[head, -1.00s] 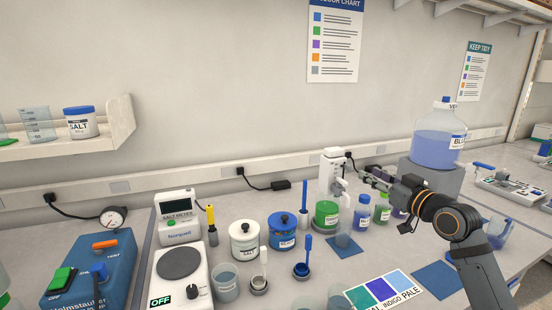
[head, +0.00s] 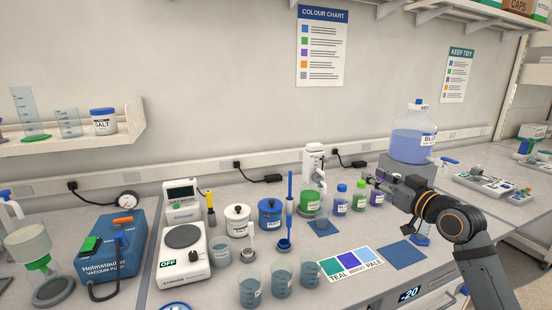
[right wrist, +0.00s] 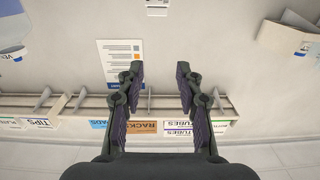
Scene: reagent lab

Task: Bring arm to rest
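My right gripper (head: 372,181) is over the right part of the bench in the head view, its arm coming in from the lower right. In the right wrist view its two fingers (right wrist: 158,90) stand wide apart with nothing between them. That view looks toward the wall, a poster and a shelf with labelled boxes, which appear upside down. My left gripper and left arm are not in the head view.
Several small bottles (head: 340,200) stand close to the gripper, with a large blue carboy (head: 412,135) behind. A colour card (head: 350,262), a blue mat (head: 403,254) and several beakers (head: 250,290) are in front.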

